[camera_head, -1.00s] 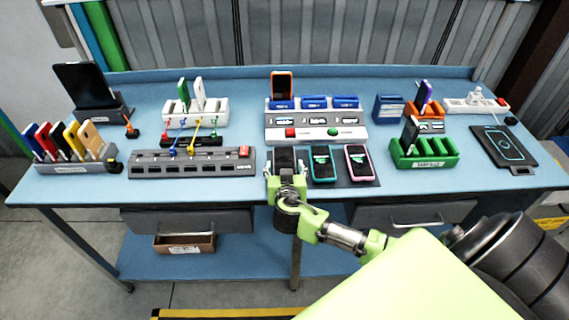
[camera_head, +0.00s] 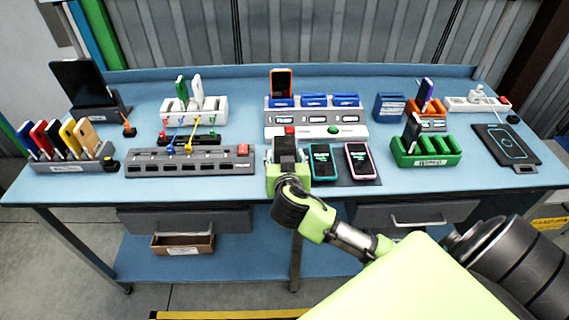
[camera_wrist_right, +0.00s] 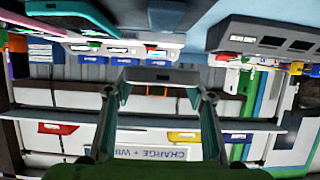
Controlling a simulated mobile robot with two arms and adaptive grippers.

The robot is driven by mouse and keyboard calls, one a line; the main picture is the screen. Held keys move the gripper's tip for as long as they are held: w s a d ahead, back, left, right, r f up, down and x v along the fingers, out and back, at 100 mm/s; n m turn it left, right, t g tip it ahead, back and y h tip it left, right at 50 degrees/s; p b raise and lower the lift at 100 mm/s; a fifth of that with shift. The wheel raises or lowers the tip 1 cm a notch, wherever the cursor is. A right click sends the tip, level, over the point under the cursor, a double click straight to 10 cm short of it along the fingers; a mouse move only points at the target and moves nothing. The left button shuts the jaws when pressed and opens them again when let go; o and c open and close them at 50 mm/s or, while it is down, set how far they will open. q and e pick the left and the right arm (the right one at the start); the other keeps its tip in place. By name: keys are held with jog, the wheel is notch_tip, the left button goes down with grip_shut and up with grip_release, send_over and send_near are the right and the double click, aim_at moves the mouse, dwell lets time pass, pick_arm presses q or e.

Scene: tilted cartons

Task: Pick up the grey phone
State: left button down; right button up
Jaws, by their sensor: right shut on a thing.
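The grey phone (camera_head: 285,148), with a dark screen, is in my right gripper (camera_head: 286,165), at the left end of the phone row in the head view. In the right wrist view the phone (camera_wrist_right: 170,75) shows edge-on between the two fingertips of my right gripper (camera_wrist_right: 158,92), which is shut on it. The phone appears raised off the dark pad (camera_head: 362,181). The gripper hides its lower part in the head view. My left gripper is in neither view.
A grey power strip (camera_head: 190,169) is close on the left. A white panel with red and green buttons (camera_head: 345,131) is behind.

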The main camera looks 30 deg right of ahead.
jog(key=d+r+b+v, duration=0.1)
jog(key=r+b+v, duration=0.15)
jog(key=v, duration=1.05)
jog(key=a+f+n+t+y, duration=0.2)
jog(key=a+f+n+y, duration=0.3)
jog(key=f+n+y, duration=0.4)
jog(key=s+a+r+n+g+y+b, duration=0.1)
jog(key=s+a+r+n+g+y, duration=0.3)
jog(key=r+n+y, duration=0.4)
jog(key=shift+s+a+r+g+y, duration=0.3)
jog(key=shift+a+r+g+y, duration=0.25)
jog(key=shift+a+g, duration=0.25)
